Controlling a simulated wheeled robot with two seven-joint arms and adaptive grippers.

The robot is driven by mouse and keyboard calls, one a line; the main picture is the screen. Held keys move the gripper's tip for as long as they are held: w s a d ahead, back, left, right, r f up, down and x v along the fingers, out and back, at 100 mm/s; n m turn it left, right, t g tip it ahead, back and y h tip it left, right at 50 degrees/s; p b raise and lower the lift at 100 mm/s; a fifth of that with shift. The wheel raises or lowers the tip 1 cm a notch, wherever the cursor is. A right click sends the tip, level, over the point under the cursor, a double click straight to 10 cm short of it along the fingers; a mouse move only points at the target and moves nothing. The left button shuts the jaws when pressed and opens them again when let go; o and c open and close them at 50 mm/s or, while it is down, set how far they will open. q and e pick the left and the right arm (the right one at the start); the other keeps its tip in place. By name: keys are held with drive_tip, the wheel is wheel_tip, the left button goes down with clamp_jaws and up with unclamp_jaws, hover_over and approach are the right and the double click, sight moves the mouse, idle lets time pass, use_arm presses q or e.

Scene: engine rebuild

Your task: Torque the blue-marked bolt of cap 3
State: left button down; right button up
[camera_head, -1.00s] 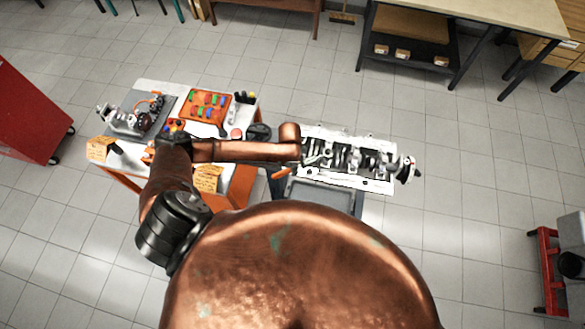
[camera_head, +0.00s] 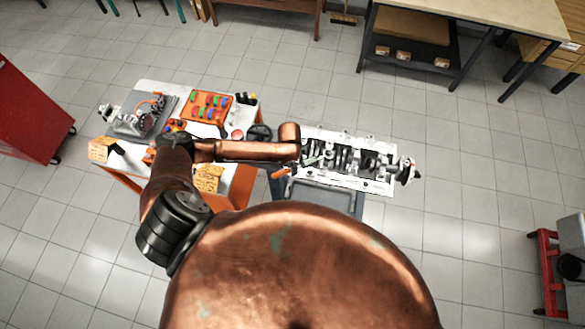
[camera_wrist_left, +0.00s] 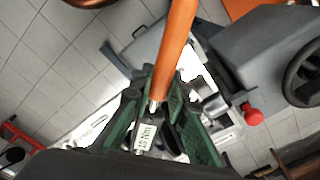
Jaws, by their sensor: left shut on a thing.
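The engine block (camera_head: 378,184), pale with dark crank parts along its middle, lies on a grey stand to the right of my left arm. My left gripper (camera_wrist_left: 160,108), with green fingers, is shut on a torque wrench. The wrench's orange handle (camera_wrist_left: 174,45) sticks out past the fingers, and a white label reading in Nm shows between them. In the head view the handle (camera_head: 281,173) shows at the block's left end, under my arm. The wrench's working end is hidden. The caps are small in the head view; I cannot make out cap 3's blue-marked bolt. My right gripper is not in view.
A white-topped orange cart (camera_head: 236,185) on the left carries an orange tray (camera_head: 222,97) of coloured parts. A dark handwheel and a red knob (camera_wrist_left: 251,114) are close by in the wrist view.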

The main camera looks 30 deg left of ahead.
use_arm(q)
drive_tip(key=shift+w+a+r+m+p, duration=0.1)
drive_tip(key=shift+w+a+m+p, duration=0.4)
drive_tip(key=shift+w+a+p, duration=0.15)
idle(1.4)
drive_tip(key=shift+w+a+m+p, duration=0.5)
drive_tip(key=shift+a+m+p, duration=0.05)
drive_tip(key=shift+m+p, duration=0.05)
idle(2.0)
drive_tip(key=shift+w+a+m, duration=0.65)
drive_tip(key=shift+w+m, duration=0.05)
drive_tip(key=shift+w, duration=0.15)
idle(2.5)
